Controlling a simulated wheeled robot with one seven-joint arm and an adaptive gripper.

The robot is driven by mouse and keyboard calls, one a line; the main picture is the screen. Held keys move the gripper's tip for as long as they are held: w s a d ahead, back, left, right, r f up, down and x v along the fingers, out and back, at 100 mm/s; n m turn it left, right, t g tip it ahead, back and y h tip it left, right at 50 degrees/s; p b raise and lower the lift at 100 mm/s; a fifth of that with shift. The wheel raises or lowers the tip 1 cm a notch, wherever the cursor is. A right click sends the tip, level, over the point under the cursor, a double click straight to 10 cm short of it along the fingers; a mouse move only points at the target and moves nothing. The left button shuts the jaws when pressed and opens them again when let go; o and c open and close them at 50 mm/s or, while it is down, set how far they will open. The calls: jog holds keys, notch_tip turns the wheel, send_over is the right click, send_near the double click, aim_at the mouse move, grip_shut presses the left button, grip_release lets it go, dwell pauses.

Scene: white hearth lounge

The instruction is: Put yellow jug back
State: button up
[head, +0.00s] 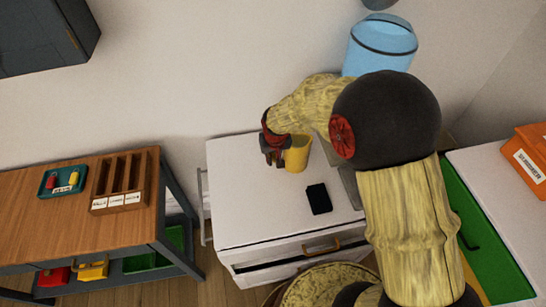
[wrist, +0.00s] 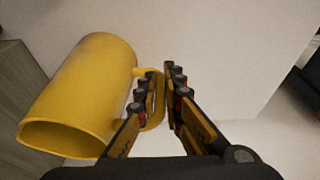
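The yellow jug (head: 297,155) is at the back of the white cabinet top in the head view and looks upright. Whether its base touches the top I cannot tell. In the wrist view the jug (wrist: 85,90) fills the left side, with its handle (wrist: 161,98) towards my gripper. My gripper (head: 274,148) is beside the jug on its left in the head view. In the wrist view its fingers (wrist: 160,78) are close together, one on each side of the handle strip, and look shut on it. Part of the handle is hidden by the left finger.
A black flat item (head: 319,198) lies on the white cabinet top (head: 245,205) in front of the jug. A blue container (head: 380,45) is behind my arm. A wooden table (head: 60,225) with a slotted wooden holder (head: 121,182) and teal tray (head: 62,180) stands left. An orange box (head: 528,155) is right.

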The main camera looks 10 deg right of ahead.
jog(key=o, duration=0.5)
jog(key=shift+c, duration=0.2)
jog(key=s+d+r+p, duration=0.1)
jog(key=s+r, duration=0.3)
jog(key=r, duration=0.4)
jog(key=s+d+r+t+p, duration=0.1)
jog(key=s+r, duration=0.2)
jog(key=r, duration=0.5)
jog(key=s+d+r+p, duration=0.15)
jog(key=s+r, duration=0.25)
jog(key=r, duration=0.4)
jog(key=s+d+r, duration=0.1)
jog(key=s+r, duration=0.2)
jog(key=s, duration=0.5)
jog(key=s+d+r+t, duration=0.1)
jog(key=s+d+r, duration=0.1)
jog(key=s+r, duration=0.2)
jog(key=s, duration=0.3)
jog(key=shift+s+t, duration=0.3)
jog(key=shift+s, duration=0.05)
